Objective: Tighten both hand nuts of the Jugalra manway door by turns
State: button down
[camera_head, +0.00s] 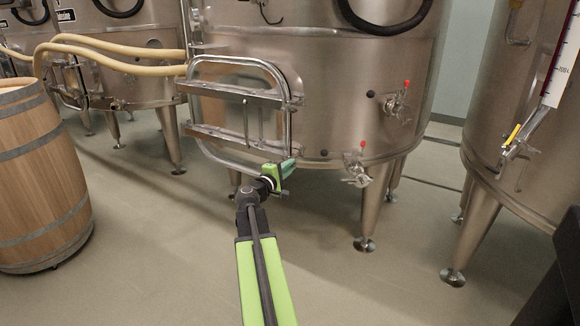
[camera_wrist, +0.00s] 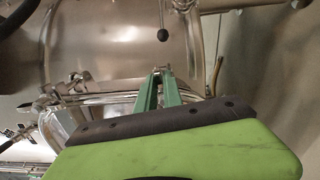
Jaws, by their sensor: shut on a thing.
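The manway door (camera_head: 240,133) is on the front of the middle vat, framed by bent steel tube with two crossbars. Its upper bar (camera_head: 235,93) and lower bar (camera_head: 222,136) end at the right side of the frame. My gripper (camera_head: 290,164) is at the door's lower right corner. In the wrist view its green fingers (camera_wrist: 162,76) close on a small steel piece at their tips, seemingly a hand nut; its shape is mostly hidden. Another steel fitting (camera_wrist: 73,82) shows to the left there. I cannot read a name on the door.
Two valves with red knobs, one upper (camera_head: 398,101) and one lower (camera_head: 357,173), stick out to the right of the door. A wooden barrel (camera_head: 40,175) stands left and another vat (camera_head: 500,130) right. Pale hoses (camera_head: 110,52) run at upper left. The floor (camera_head: 150,240) between is clear.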

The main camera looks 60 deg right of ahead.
jog(key=shift+w+f+m+b, duration=0.1)
jog(key=shift+f+m+b, duration=0.25)
jog(key=shift+m, duration=1.3)
jog(key=shift+w+f+m+b, duration=0.1)
jog(key=shift+f+m+b, duration=0.25)
jog(key=shift+m, duration=1.25)
jog(key=shift+w+f+m+b, duration=0.1)
jog(key=shift+f+m+b, duration=0.25)
jog(key=shift+m, duration=1.3)
jog(key=c, duration=1.5)
grip_release()
